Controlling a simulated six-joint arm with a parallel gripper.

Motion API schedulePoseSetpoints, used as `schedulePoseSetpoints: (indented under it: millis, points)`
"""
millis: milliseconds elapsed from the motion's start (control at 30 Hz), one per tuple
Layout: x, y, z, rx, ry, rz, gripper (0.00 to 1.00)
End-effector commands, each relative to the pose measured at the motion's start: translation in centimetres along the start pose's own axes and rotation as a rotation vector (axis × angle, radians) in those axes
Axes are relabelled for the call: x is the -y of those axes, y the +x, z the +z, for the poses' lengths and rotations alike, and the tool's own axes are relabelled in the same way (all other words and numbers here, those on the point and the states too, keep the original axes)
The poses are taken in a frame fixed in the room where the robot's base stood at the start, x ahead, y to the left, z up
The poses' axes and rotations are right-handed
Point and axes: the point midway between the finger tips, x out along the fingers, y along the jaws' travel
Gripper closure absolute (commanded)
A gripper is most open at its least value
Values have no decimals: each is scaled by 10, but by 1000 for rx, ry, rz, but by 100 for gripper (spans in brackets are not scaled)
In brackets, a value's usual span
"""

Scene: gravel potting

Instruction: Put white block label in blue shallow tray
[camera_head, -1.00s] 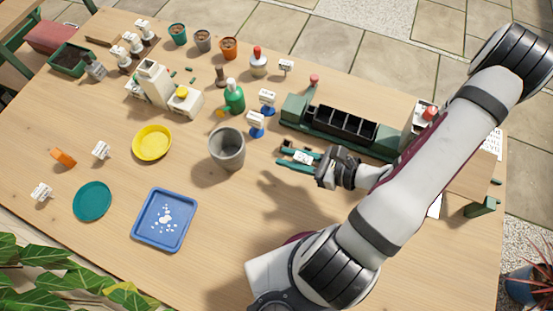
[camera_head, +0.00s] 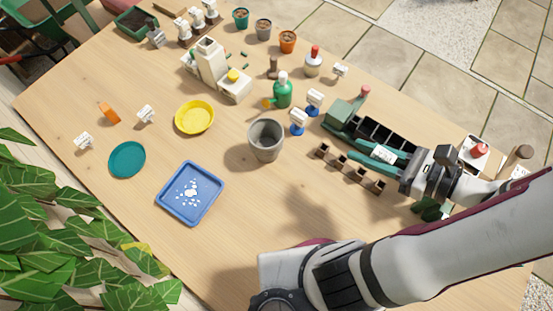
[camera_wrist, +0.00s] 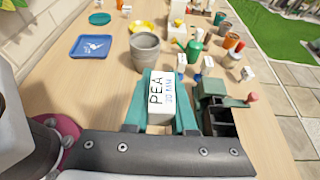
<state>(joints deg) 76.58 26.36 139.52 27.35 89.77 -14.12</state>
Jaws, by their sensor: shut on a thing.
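My gripper (camera_head: 374,150) is shut on a white block label (camera_head: 385,154), held between its teal fingers above the table, near the dark compartment box. In the wrist view the block label (camera_wrist: 160,102) reads "PEA 10 MM" and sits between both fingers (camera_wrist: 161,80). The blue shallow tray (camera_head: 172,206) lies on the table at the left front, well apart from my gripper, with white pebbles in its middle. The tray also shows at the upper left of the wrist view (camera_wrist: 76,53).
A grey pot (camera_head: 265,142) stands between the tray and my gripper. A notched wooden rack (camera_head: 347,165) lies just left of my gripper. A yellow dish (camera_head: 195,117) and a teal saucer (camera_head: 127,160) lie beyond the tray.

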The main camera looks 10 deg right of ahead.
Motion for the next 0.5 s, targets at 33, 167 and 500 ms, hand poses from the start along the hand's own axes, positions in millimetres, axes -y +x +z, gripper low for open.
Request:
schedulePoseSetpoints:
  millis: [33,167,500]
  points:
    - [0,10,4,0,-15,34,100]
    - [-3,39,15,-2,-56,129,100]
    - [-58,150,62,-3,-210,493,100]
